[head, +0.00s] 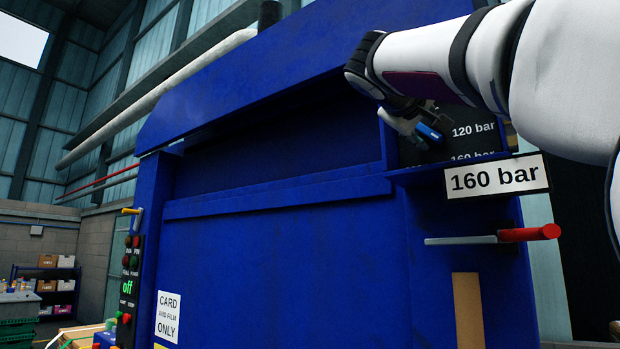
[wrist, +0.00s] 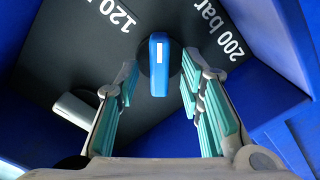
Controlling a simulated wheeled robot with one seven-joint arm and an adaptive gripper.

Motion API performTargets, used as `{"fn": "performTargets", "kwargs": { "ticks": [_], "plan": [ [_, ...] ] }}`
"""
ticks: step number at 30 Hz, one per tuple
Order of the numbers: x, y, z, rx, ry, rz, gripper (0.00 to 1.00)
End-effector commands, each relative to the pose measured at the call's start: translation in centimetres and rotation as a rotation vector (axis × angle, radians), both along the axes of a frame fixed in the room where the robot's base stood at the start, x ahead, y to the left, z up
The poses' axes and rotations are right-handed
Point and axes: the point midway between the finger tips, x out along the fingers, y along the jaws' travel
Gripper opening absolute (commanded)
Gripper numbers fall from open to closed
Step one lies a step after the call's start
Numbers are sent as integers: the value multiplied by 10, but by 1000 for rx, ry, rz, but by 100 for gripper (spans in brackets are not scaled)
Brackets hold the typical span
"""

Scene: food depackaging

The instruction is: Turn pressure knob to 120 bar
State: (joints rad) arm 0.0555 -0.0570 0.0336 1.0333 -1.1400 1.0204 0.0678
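The pressure knob is a blue bar-shaped handle (wrist: 158,75) with a white mark, on a dark dial panel (wrist: 170,25). In the wrist view the panel shows "120" at upper left and "200 bar" at upper right. The blue knob also shows in the head view (head: 428,132), beside the "120 bar" label (head: 473,130). A white sign (head: 497,178) below reads "160 bar". My gripper (wrist: 160,82) is open, its teal-padded fingers on either side of the knob with a visible gap on each side. In the head view the gripper (head: 408,119) is partly hidden by my arm.
The panel sits in a recess of a large blue machine (head: 290,250), with blue walls close around it. A red-handled lever (head: 528,233) juts out below the sign. A control strip with buttons and an "off" display (head: 127,287) is on the left.

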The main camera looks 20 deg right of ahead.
Motion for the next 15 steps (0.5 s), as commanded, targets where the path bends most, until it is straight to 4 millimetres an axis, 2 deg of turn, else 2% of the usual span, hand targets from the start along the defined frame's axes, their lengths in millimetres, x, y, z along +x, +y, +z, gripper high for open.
{"fn": "performTargets", "kwargs": {
  "ticks": [8, 12, 13, 15],
  "plan": [
    [1, -1, 0, 0, 0, 0, 35],
    [1, -1, 0, 0, 0, 0, 3],
    [1, -1, 0, 0, 0, 0, 0],
    [1, -1, 0, 0, 0, 0, 0]
  ]
}}
